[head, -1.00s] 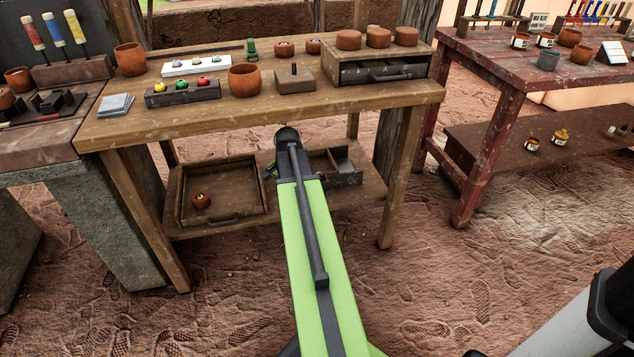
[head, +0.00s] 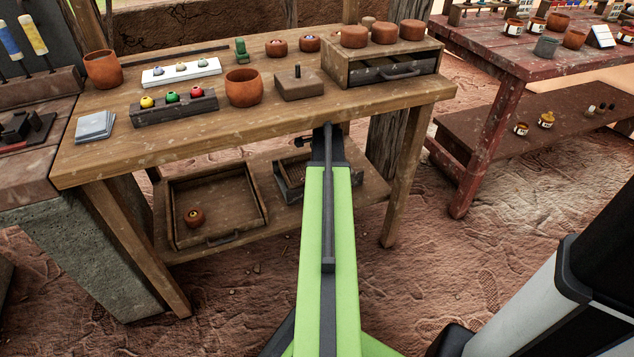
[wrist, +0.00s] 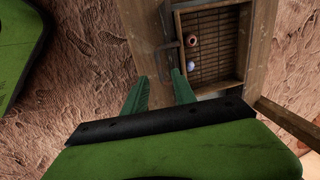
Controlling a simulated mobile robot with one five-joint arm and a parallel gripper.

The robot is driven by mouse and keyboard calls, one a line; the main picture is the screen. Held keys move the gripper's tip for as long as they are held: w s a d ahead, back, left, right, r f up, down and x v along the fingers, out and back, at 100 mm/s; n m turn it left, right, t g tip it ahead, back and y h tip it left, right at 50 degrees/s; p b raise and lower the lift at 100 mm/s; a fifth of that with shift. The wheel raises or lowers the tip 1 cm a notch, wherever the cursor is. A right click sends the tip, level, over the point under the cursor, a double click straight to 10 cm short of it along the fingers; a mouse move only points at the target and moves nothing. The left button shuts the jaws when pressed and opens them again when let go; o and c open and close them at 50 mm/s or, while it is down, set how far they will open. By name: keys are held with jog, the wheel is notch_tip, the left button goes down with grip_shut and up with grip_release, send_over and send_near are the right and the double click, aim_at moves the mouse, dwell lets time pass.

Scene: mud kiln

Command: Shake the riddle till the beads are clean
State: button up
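In the wrist view a shallow wooden box with a slatted or meshed floor, which looks like the riddle (wrist: 212,62), holds a reddish bead (wrist: 194,41) and a pale blue bead (wrist: 190,66). A dark handle (wrist: 168,52) stands at its left side. My gripper (wrist: 158,76) has its two green fingers apart, with the tips close to the handle's near end; I cannot tell if they touch it. In the head view my green arm reaches to the bench's front edge. A box (head: 290,180) on the lower shelf is partly hidden behind the arm; the fingers are hidden.
A wooden tray (head: 238,238) with one brown round piece (head: 194,217) lies on the lower shelf at left. The bench top (head: 215,128) above carries pots, bead racks and a drawer box (head: 385,70). A red table (head: 510,65) stands at right.

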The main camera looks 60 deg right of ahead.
jog(key=f+b, duration=0.5)
jog(key=d+f+b, duration=0.1)
jog(key=f+b, duration=0.1)
jog(key=shift+w+f+b, duration=0.3)
jog(key=shift+w+f, duration=0.05)
jog(key=shift+w, duration=0.05)
jog(key=shift+r, duration=0.1)
jog(key=shift+c, duration=0.4)
grip_shut()
jog(key=shift+w+d+r, duration=0.1)
dwell(0.4)
